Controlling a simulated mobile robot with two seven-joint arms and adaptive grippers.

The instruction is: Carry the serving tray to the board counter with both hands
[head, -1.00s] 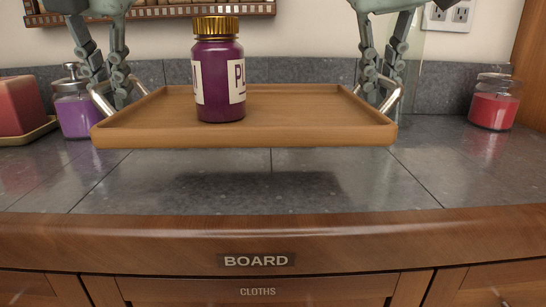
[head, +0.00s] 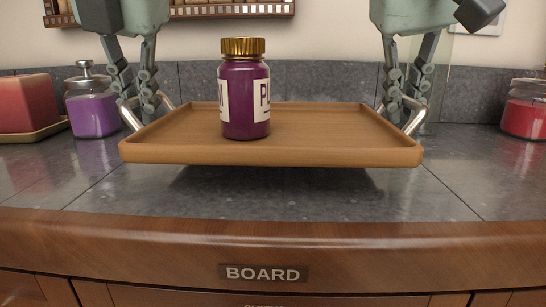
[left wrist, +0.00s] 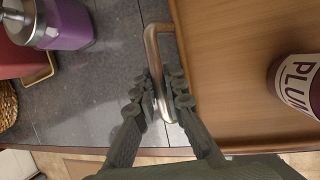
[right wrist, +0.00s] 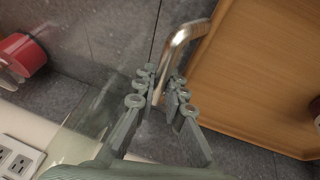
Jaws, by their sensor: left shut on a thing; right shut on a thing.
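The wooden serving tray (head: 330,135) hangs level just above the grey stone counter (head: 300,200), with its shadow close below it. A purple bottle with a gold cap (head: 243,95) stands upright on the tray, left of its middle. My left gripper (head: 140,108) is shut on the tray's left metal handle, which also shows in the left wrist view (left wrist: 155,60). My right gripper (head: 402,108) is shut on the right metal handle, seen in the right wrist view (right wrist: 180,40). The BOARD label (head: 263,273) is on the counter's wooden front edge.
A purple candle jar (head: 93,112) and a pink candle (head: 27,103) on a dish stand left of the tray. A red candle jar (head: 525,115) stands at the right. A stone backsplash (head: 300,83) runs behind. The counter below the tray is clear.

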